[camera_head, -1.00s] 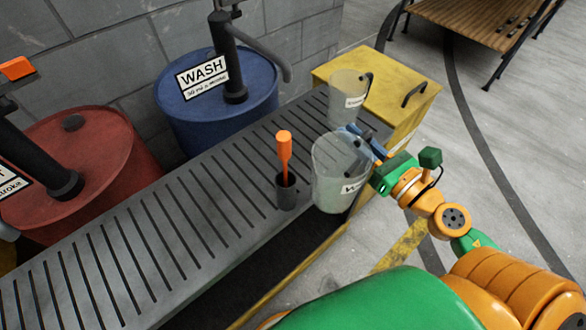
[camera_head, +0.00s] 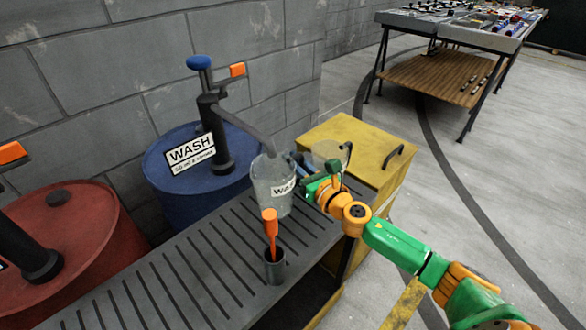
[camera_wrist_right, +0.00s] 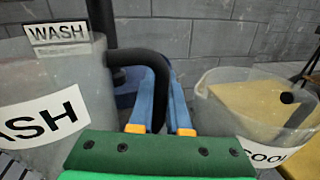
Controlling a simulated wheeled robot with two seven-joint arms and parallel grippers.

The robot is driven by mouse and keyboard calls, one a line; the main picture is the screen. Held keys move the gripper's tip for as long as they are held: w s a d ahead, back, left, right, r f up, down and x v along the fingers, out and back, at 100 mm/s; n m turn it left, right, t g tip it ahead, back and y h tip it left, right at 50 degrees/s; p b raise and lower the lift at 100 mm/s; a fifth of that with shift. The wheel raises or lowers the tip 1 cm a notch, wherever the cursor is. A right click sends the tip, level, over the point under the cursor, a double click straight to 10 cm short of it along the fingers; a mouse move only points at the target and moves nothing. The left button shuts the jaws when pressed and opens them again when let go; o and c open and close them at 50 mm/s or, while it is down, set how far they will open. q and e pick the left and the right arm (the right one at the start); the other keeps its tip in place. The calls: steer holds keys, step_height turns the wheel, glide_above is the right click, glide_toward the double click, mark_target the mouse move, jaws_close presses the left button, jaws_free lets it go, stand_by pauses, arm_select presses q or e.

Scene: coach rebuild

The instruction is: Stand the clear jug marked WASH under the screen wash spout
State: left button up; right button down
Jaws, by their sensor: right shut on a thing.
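The clear jug marked WASH (camera_head: 268,190) is upright over the slatted bench at the spout, and it also shows large at the left of the right wrist view (camera_wrist_right: 60,105). I cannot tell whether its base touches the slats. My right gripper (camera_head: 298,163) is shut on its black handle (camera_wrist_right: 150,62), between blue fingers. The screen wash spout (camera_head: 258,135) comes from the pump on the blue drum (camera_head: 160,185) with the WASH sign (camera_head: 190,150). Its tip is close above the jug's rim; I cannot tell if it is centred. My left gripper is not in view.
A second clear jug marked COOL (camera_wrist_right: 225,95) stands to the right of my gripper, by the yellow cabinet (camera_head: 375,150). An orange-handled tool (camera_head: 270,228) stands in a dark cup (camera_head: 274,266) in front. A red drum (camera_head: 75,240) is at left. The slatted bench (camera_head: 170,290) is clear at near left.

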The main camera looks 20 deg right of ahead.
step_height(320, 180, down, 4)
steer(key=b, duration=0.3)
steer(key=shift+w, duration=0.15)
steer(key=shift+r+p, duration=0.25)
steer(key=shift+p, duration=0.05)
steer(key=c, duration=1.3)
jaws_free()
steer(key=shift+f, duration=0.1)
steer(key=o, duration=0.4)
